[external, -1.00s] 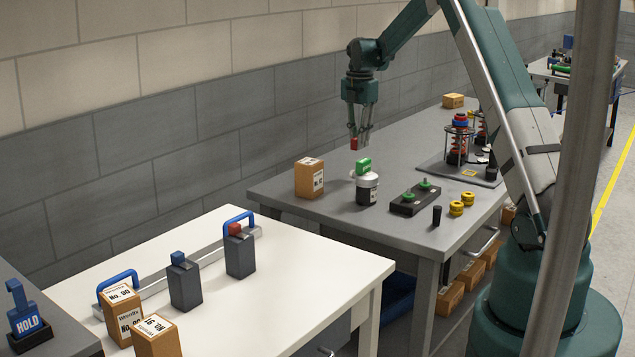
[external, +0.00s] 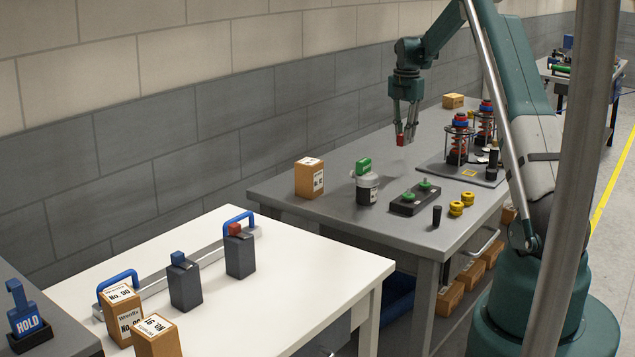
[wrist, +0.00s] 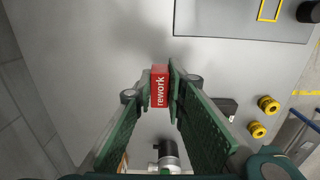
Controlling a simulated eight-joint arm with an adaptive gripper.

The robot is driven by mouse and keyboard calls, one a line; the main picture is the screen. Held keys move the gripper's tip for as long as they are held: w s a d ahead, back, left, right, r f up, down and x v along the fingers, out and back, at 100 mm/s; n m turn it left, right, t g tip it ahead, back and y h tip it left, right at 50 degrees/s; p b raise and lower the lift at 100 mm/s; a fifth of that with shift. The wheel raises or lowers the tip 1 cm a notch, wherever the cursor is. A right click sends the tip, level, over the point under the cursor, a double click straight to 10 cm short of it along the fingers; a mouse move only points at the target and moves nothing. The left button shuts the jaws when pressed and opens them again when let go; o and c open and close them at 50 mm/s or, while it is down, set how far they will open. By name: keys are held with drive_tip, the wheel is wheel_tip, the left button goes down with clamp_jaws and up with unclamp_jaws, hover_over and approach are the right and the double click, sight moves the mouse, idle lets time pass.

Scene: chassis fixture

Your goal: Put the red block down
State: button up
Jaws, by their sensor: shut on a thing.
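The red block (external: 400,140) is held between the fingertips of my gripper (external: 401,132), above the grey table (external: 345,165). In the wrist view the block (wrist: 159,86) carries the white word "rework" and sits between the two green fingers of my gripper (wrist: 159,95). Its lower side seems clear of the table top, though the exact gap is hard to tell.
A cardboard box (external: 309,178), a white-and-black bottle with a green top (external: 366,188), a black tray with green knobs (external: 415,199) and yellow rings (external: 456,208) stand nearer the camera. A dark plate (external: 445,172) with spring assemblies lies to the right. Grey table is bare under my gripper.

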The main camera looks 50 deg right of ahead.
hover_over(402, 172)
drive_tip(key=shift+a+f, duration=0.15)
drive_tip(key=shift+f, duration=3)
drive_tip(key=shift+s+f, duration=0.1)
drive_tip(key=shift+f, duration=1.75)
drive_tip(key=shift+f, duration=0.15)
drive_tip(key=o, duration=0.8)
drive_tip(key=shift+c, duration=0.2)
drive_tip(key=shift+r, duration=0.2)
wheel_tip(402, 172, up, 12)
drive_tip(key=shift+f, duration=0.1)
